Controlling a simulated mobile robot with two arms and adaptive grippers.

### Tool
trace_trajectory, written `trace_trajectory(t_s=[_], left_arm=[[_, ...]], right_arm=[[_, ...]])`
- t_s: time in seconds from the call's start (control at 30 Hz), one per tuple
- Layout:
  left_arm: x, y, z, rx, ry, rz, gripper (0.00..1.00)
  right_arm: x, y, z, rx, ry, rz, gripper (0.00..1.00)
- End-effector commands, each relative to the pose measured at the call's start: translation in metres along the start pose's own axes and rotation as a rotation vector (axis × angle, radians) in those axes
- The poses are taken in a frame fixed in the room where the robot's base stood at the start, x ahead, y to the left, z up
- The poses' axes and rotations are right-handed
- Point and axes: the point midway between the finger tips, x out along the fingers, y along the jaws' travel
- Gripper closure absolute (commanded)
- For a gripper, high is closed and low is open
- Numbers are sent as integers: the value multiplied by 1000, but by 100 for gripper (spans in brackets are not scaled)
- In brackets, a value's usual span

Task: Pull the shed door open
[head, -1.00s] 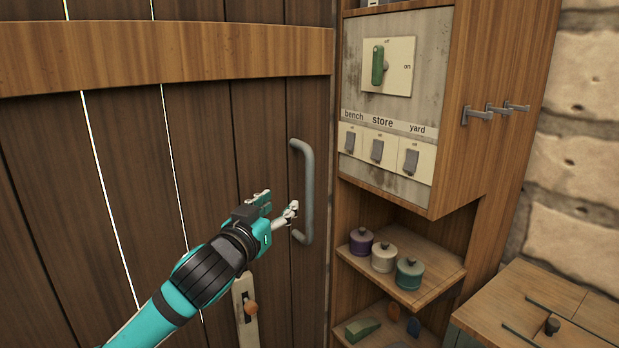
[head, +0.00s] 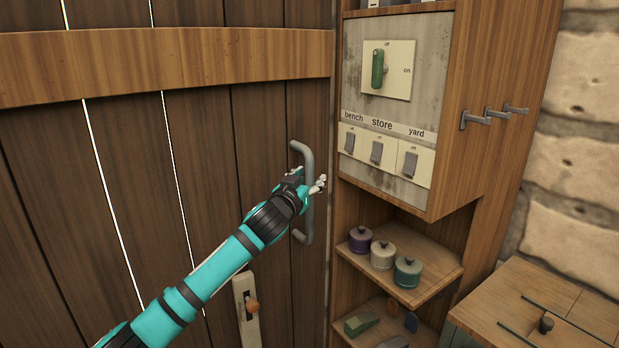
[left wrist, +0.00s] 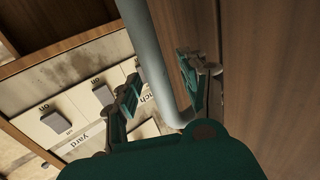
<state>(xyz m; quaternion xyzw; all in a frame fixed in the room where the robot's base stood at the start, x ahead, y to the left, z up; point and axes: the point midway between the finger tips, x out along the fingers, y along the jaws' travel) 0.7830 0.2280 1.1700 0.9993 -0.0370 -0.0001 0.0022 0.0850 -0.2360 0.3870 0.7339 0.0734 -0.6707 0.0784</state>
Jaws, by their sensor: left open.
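The shed door (head: 205,150) is dark brown planks with a lighter crossbar, and it looks shut. Its grey vertical bar handle (head: 309,225) is at the door's right edge. My left gripper (head: 311,179) is at the middle of the handle, its body hiding part of the bar. In the left wrist view the handle (left wrist: 160,55) runs between the two spread fingers (left wrist: 158,78). The fingers are open, with gaps showing beside the bar. My right gripper is in neither view.
A cabinet with a switch panel (head: 432,70) stands close to the right of the handle, with hooks (head: 488,116) on its side. Several lidded pots (head: 382,256) sit on its shelf. A latch strip with an orange knob (head: 252,306) is low on the door.

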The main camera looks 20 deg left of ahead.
Motion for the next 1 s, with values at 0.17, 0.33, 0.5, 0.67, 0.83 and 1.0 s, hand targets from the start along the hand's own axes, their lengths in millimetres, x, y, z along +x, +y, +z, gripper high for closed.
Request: trace_trajectory(t_s=[0.17,0.33,0.5,0.67,0.83,1.0], left_arm=[[4,0,0,0,0,0,56],[3,0,0,0,0,0,57],[3,0,0,0,0,0,80],[3,0,0,0,0,0,100],[3,0,0,0,-1,0,100],[3,0,1,1,-1,0,100]], right_arm=[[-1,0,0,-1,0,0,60],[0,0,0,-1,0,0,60],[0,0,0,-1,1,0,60],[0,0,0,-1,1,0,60],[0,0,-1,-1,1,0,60],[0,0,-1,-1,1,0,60]])
